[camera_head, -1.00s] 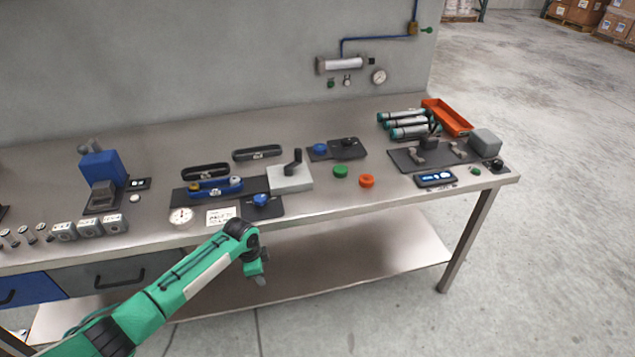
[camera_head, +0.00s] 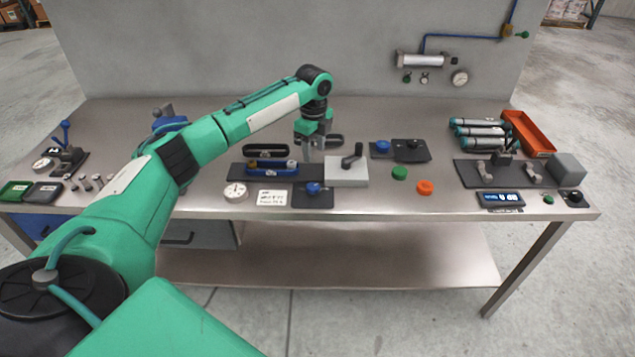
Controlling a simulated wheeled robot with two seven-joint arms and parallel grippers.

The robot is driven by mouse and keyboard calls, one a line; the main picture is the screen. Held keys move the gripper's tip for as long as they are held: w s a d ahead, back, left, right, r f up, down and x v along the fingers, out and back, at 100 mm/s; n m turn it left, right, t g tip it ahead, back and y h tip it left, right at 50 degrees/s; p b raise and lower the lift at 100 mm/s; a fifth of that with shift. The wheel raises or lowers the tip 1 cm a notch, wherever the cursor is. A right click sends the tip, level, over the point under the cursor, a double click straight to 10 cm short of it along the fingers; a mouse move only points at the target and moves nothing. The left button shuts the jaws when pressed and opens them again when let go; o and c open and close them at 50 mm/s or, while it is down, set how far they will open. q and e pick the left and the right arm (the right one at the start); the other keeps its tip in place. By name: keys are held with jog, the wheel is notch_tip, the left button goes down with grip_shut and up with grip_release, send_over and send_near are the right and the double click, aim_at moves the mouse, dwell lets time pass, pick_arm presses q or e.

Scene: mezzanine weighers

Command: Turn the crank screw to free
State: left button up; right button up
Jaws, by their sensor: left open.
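A light grey block (camera_head: 346,176) with a black crank handle (camera_head: 352,157) on top sits on the bench, right of centre; I take this to be the crank screw. The handle's knob stands up at its far right end. My left gripper (camera_head: 314,151) points down just left of and slightly behind the block, open and empty. It appears apart from the crank, though its exact height is hard to tell. A dark plate with a blue knob (camera_head: 313,188) lies in front of it. My right gripper is not in view.
A blue holder (camera_head: 272,168) and a black tray (camera_head: 266,150) lie left of the block. A dial (camera_head: 235,191) and a label card (camera_head: 272,198) are at the front. Green (camera_head: 400,173) and orange (camera_head: 425,187) caps lie to the right.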

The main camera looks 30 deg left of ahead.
aim_at(313, 186)
pick_arm(q)
notch_tip(313, 186, down, 14)
jog(key=p, duration=0.3)
jog(key=shift+a+r, duration=0.15)
jog(key=shift+r, duration=0.1)
jog(key=shift+c, duration=0.2)
jog(key=c, duration=0.7)
